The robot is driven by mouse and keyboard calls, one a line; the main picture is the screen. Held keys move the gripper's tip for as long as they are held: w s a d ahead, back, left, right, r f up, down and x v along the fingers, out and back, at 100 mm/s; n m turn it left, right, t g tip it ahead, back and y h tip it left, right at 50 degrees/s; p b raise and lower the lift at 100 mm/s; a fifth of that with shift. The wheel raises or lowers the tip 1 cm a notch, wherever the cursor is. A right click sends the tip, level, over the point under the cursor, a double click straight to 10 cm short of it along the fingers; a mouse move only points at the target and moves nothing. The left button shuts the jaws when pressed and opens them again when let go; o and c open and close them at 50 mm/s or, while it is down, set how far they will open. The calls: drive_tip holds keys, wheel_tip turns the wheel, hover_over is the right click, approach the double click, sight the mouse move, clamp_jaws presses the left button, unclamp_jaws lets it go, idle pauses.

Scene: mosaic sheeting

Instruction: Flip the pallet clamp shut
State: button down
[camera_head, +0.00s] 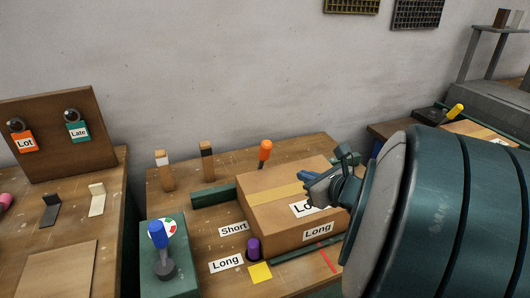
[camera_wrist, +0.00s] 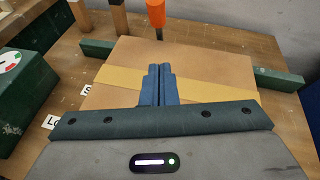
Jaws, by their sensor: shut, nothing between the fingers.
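An orange upright handle (camera_head: 265,149) stands just behind the cardboard box (camera_head: 262,208); its base is hidden by the box. It also shows at the top of the wrist view (camera_wrist: 155,14). I cannot tell for sure that it is the pallet clamp. A blue-handled lever (camera_head: 161,241) stands upright on a green block at the front left. A yellow handle (camera_head: 455,110) leans up on the right bench. My gripper (camera_head: 304,174) is shut and empty above the box top, its blue fingertips (camera_wrist: 160,67) pointing towards the orange handle, short of it.
Two wooden posts (camera_head: 206,161) stand at the back left of the table. Green rails (camera_head: 213,195) lie beside the box. A purple knob (camera_head: 253,248) and a yellow square (camera_head: 260,273) are in front. A board with tags (camera_head: 62,135) stands left.

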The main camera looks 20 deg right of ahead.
drive_tip(key=b, duration=0.2)
approach(268, 156)
drive_tip(key=f, duration=0.1)
drive_tip(key=w+f, duration=0.1)
drive_tip(key=f, duration=0.1)
drive_tip(key=shift+d+f, duration=0.1)
drive_tip(key=shift+f, duration=0.1)
drive_tip(key=w, duration=0.2)
drive_tip(key=w+a+r+p, duration=0.1)
drive_tip(key=shift+w+r, duration=0.1)
drive_tip(key=shift+w, duration=0.05)
drive_tip(key=shift+w+a+r, duration=0.1)
drive_tip(key=shift+w+r, duration=0.1)
drive_tip(key=shift+w, duration=0.3)
drive_tip(key=shift+r, duration=0.1)
